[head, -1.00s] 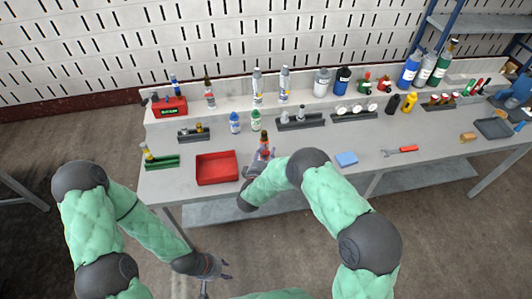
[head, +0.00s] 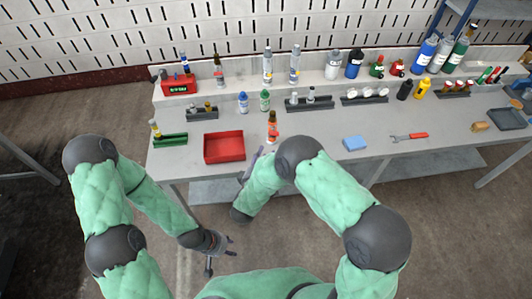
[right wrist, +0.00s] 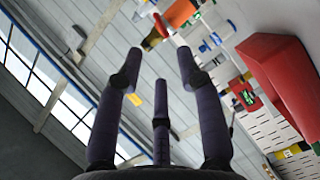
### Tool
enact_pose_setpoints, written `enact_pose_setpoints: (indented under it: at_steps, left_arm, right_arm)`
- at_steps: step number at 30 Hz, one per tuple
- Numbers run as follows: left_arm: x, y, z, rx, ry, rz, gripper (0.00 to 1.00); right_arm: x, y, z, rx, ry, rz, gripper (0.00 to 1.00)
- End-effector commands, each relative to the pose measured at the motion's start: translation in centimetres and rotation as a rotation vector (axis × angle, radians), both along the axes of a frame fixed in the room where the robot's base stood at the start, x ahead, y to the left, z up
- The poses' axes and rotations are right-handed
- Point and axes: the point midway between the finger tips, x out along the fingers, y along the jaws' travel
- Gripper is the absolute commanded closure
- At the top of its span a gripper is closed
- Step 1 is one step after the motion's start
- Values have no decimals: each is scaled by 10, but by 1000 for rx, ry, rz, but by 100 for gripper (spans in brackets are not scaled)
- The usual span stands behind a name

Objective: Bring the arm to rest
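My right gripper (head: 255,162) is at the table's front edge, just right of the red tray. In the right wrist view its fingers (right wrist: 160,62) are spread, with nothing between them. A brown bottle with an orange-red label (head: 272,130) stands upright on the table, beyond the right gripper and apart from it. The bottle also shows, partly cut off, at the top of the right wrist view (right wrist: 181,12). My left gripper (head: 231,248) hangs low in front of the table, over the floor, with its fingers apart and empty.
The red tray (head: 224,160) lies empty near the front edge. Several bottles and dark racks (head: 309,104) stand further back. A green rack (head: 170,140) is at the left.

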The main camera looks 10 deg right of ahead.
Motion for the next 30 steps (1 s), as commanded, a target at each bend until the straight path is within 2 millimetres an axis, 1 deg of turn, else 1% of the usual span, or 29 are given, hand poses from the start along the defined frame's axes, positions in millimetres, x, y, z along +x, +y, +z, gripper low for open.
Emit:
enact_pose_setpoints:
  at_steps: [12, 14, 16, 17, 20, 21, 23, 24, 26, 27, 29, 30]
  left_arm:
    - [0, 0, 0, 0, 0, 0, 60]
    - [0, 0, 0, 0, 0, 0, 60]
    - [0, 0, 0, 0, 0, 0, 60]
    - [0, 0, 0, 0, 0, 0, 60]
    - [0, 0, 0, 0, 0, 0, 60]
    - [0, 0, 0, 0, 0, 0, 60]
    - [0, 0, 0, 0, 0, 0, 60]
    - [0, 0, 0, 0, 0, 0, 60]
    - [0, 0, 0, 0, 0, 0, 60]
    - [0, 0, 0, 0, 0, 0, 60]
    - [0, 0, 0, 0, 0, 0, 60]
    - [0, 0, 0, 0, 0, 0, 60]
  right_arm:
    - [0, 0, 0, 1, 0, 1, 63]
    - [1, -1, -3, 17, 5, 5, 63]
    - [3, -3, -11, 67, 23, 18, 63]
    - [4, -5, -17, 101, 37, 25, 63]
    - [5, -10, -45, 274, 103, 52, 63]
    - [3, -12, -60, 362, 142, 58, 63]
    - [-3, -16, -82, 504, 207, 57, 63]
    - [-9, -17, -96, 599, 252, 49, 63]
    - [-23, -20, -115, 738, 324, 24, 63]
    - [-34, -21, -128, 829, 374, -2, 63]
    - [-53, -22, -144, 961, 453, -51, 63]
    - [-68, -23, -154, 1047, 505, -93, 63]
